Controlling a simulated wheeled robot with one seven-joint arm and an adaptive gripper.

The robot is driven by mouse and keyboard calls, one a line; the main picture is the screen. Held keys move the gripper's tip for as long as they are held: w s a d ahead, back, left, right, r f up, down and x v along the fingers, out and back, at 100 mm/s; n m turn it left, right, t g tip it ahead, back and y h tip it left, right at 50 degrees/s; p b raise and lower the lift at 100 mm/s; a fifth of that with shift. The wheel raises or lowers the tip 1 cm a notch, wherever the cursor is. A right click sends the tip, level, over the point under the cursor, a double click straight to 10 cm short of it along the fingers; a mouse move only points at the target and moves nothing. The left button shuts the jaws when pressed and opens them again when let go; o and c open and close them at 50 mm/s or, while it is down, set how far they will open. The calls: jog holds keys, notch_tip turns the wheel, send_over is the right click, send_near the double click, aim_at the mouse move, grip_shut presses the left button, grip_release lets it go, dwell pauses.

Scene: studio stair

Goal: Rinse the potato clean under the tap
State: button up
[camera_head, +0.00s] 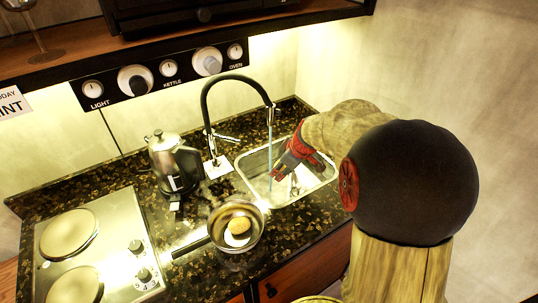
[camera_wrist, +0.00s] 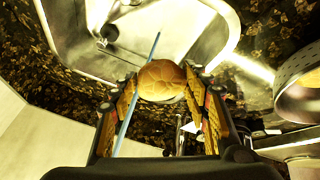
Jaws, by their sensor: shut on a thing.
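My gripper (camera_head: 284,168) is over the sink (camera_head: 322,180) beside the blue water stream (camera_head: 270,150) in the head view. In the wrist view my gripper (camera_wrist: 163,95) is shut on a round, golden-brown potato (camera_wrist: 162,80), held between its orange-padded fingers. The potato cannot be made out in the head view. The stream in the wrist view (camera_wrist: 124,128) runs along the potato's left side; I cannot tell whether it touches. The black gooseneck tap (camera_head: 235,77) is running.
A kettle (camera_head: 165,160) stands left of the tap. A hob (camera_head: 105,240) is at far left. A shelf and knob panel (camera_head: 180,72) are behind.

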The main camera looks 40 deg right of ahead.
jog(key=s+r, duration=0.4)
jog(key=s, duration=0.1)
jog(key=shift+a, duration=0.2)
dwell(0.5)
dwell(0.6)
